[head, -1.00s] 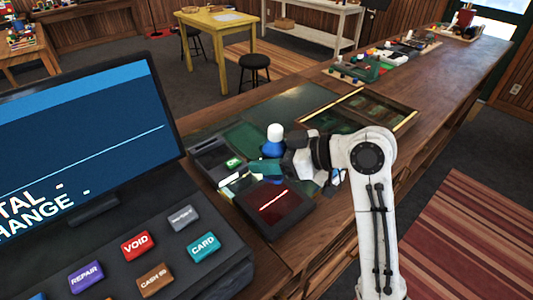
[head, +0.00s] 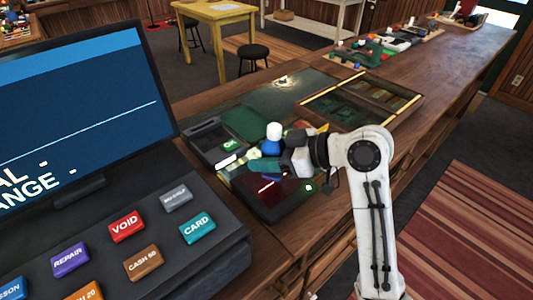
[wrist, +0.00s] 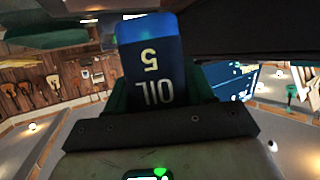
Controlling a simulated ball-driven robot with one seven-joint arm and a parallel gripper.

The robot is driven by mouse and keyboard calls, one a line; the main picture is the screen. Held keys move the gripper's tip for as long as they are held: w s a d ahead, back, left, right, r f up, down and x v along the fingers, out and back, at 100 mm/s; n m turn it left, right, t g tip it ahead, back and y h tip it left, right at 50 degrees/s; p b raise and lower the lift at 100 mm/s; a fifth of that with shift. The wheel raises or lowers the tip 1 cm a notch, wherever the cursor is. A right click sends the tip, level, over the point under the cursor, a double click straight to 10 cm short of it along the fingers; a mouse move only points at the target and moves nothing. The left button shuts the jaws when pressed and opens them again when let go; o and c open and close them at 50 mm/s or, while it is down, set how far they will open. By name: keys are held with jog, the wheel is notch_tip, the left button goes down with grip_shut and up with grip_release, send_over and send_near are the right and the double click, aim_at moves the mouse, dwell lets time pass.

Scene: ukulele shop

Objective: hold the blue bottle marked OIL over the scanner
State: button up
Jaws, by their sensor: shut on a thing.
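The blue bottle (head: 271,147) with a white cap stands upright between the fingers of my gripper (head: 268,163). The scanner (head: 268,207) is a dark box with a red glowing window and a red line, on the counter just in front of and below the bottle. A green light shows at its right side. The gripper hides part of its far edge; the exact height of the bottle above it is hard to tell.
A monitor (head: 75,115) and a till with coloured keys (head: 126,226) fill the left. A wood-edged case (head: 410,101) lies behind my arm. The counter beyond is partly clear.

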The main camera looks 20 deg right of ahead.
notch_tip(320, 180, up, 9)
jog(key=p, duration=0.7)
jog(key=shift+f, duration=0.1)
